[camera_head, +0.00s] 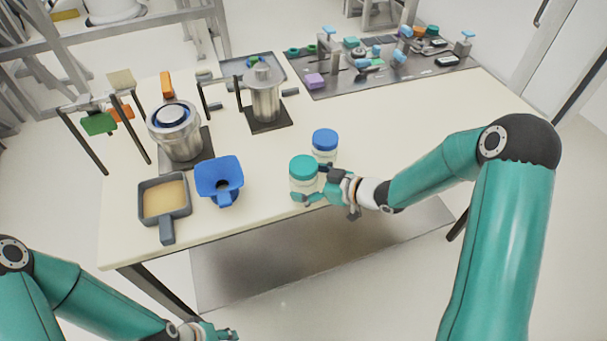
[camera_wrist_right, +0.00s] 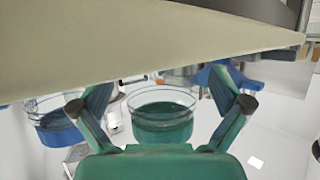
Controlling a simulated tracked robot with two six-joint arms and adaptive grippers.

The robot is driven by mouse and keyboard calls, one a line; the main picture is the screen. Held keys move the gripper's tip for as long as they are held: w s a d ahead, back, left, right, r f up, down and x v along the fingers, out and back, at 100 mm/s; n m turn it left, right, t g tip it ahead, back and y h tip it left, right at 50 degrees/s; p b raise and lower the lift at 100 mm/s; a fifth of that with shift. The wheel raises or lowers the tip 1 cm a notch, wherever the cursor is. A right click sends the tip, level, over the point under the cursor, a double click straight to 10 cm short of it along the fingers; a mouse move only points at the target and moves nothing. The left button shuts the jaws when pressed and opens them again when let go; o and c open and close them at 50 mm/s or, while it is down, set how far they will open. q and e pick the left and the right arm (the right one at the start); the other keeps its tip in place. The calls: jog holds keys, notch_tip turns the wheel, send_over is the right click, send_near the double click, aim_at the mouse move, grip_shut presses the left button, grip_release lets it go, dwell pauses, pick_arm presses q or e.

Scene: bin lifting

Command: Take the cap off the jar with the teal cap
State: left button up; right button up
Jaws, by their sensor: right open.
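The jar with the teal cap (camera_head: 304,168) stands upright near the table's front edge, its cap on. My right gripper (camera_head: 314,182) is open at the jar's right side. One finger is at the jar's front and the other toward its back. In the right wrist view, which looks upside down, the teal cap (camera_wrist_right: 162,130) and the clear jar body show between the spread fingers (camera_wrist_right: 165,95); I cannot tell whether they touch it. My left gripper (camera_head: 212,331) is low at the bottom edge, off the table, and its opening is unclear.
A blue-capped jar (camera_head: 325,141) stands just behind the teal one. A blue funnel-like holder (camera_head: 219,180) and a square pan (camera_head: 164,199) are to the left. Metal vessels (camera_head: 177,134) stand behind them. A grey tray of parts (camera_head: 385,65) lies at the back. The right of the table (camera_head: 480,105) is clear.

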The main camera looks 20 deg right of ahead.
aim_at(304, 165)
jog(key=shift+w+a+f, duration=0.2)
jog(key=shift+w+a, duration=0.1)
jog(key=shift+c, duration=0.2)
jog(key=c, duration=1.5)
jog(key=shift+r, duration=0.1)
jog(key=shift+r, duration=0.6)
notch_tip(304, 165, up, 19)
jog(key=p, duration=0.3)
jog(key=shift+f, duration=0.1)
